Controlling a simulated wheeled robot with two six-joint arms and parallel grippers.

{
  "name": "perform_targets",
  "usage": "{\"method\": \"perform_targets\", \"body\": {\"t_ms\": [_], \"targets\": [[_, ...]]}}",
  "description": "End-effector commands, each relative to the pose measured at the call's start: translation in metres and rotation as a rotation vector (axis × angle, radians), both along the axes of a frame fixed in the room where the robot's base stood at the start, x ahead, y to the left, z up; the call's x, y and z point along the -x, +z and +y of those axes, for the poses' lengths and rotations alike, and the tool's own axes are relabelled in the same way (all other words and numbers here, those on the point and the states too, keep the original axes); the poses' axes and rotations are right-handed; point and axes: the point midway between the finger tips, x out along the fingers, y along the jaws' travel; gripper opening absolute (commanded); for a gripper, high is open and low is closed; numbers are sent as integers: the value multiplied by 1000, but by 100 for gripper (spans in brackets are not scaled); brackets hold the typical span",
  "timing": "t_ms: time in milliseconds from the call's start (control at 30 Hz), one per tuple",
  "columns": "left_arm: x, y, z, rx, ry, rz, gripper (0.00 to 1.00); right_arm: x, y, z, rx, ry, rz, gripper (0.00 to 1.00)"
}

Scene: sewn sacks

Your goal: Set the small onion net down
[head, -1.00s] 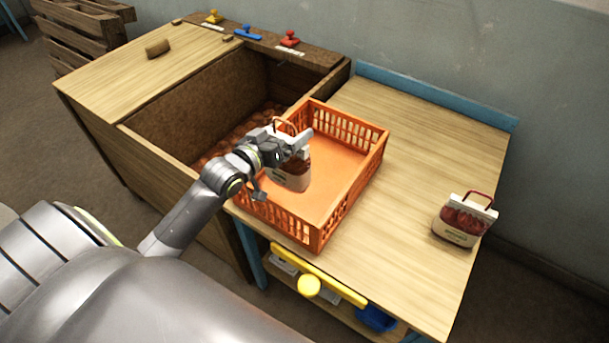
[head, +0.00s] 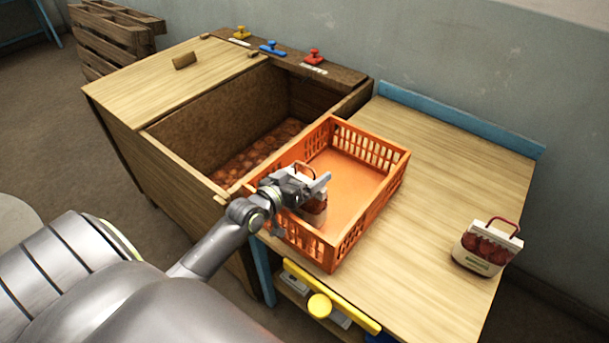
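A small onion net (head: 316,213) with a pale top band and a reddish handle is in the near left part of the orange crate (head: 374,206). My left gripper (head: 318,187) is shut on its top, with the handle showing just above the fingers. The gripper hides much of the net, and I cannot tell whether its bottom touches the crate floor. My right gripper is not in view.
A second similar net (head: 486,248) stands upright on the wooden table (head: 440,150) at the right. A wooden bin (head: 212,120) with loose onions adjoins the crate on the left. Most of the crate floor is clear.

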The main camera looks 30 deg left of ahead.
Motion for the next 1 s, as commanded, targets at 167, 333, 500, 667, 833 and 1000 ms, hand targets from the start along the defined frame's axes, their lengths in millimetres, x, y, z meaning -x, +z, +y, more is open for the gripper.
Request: {"method": "perform_targets", "body": {"t_ms": [167,333,500,667,833,1000], "targets": [[-1,-5,0,1,-1,-3,35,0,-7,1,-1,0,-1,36],[0,-10,0,1,-1,-3,35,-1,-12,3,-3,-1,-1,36],[0,-11,0,0,0,1,100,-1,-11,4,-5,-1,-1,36],[0,-11,0,0,0,1,100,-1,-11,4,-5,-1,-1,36],[0,-6,0,0,0,1,100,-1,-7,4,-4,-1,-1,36],[7,2,2,-2,1,3,100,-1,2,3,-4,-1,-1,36]]}}
